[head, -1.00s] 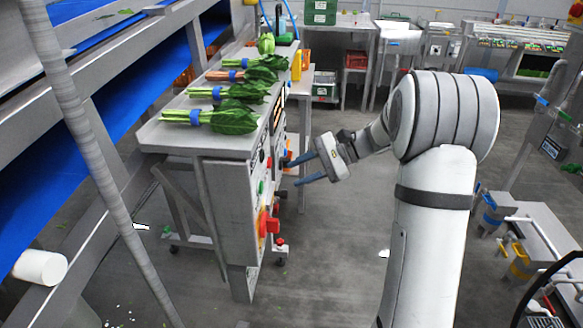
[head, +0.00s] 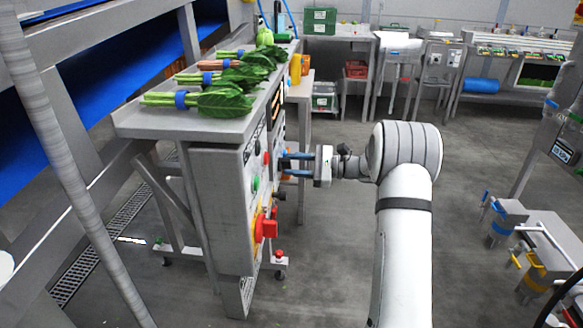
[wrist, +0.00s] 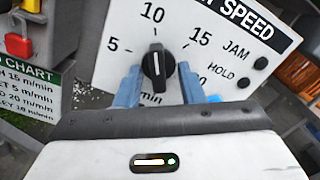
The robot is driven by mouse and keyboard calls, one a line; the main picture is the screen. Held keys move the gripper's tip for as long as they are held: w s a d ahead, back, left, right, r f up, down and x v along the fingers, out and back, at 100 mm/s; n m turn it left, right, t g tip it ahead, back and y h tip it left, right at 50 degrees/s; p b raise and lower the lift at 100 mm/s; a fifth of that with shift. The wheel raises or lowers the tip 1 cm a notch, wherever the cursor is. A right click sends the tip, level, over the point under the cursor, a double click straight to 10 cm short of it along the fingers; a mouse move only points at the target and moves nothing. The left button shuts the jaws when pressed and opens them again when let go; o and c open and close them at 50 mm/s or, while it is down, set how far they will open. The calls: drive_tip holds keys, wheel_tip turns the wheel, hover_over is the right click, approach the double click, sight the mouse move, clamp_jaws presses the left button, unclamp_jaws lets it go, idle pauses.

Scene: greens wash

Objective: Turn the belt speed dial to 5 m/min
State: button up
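The belt speed dial (wrist: 155,65) is a black knob with a white line on a white panel in the wrist view. Its line points up at about the 10 mark; the 5 mark is to its left and 15 to its right. My gripper (wrist: 158,88) has its two blue fingers apart, one on each side of the knob, with what look like small gaps; contact is not clear. In the head view my gripper (head: 300,164) is level at the face of the control panel (head: 232,200), and the dial cannot be made out there.
A red emergency knob (head: 266,225) on a yellow plate sticks out lower on the panel. Bundles of greens (head: 225,98) lie on the steel top (head: 150,122) above. JAM and HOLD buttons (wrist: 243,82) sit right of the dial.

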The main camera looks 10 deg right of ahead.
drive_tip(key=shift+w+a, duration=0.1)
drive_tip(key=shift+a, duration=0.25)
drive_tip(key=shift+c, duration=0.4)
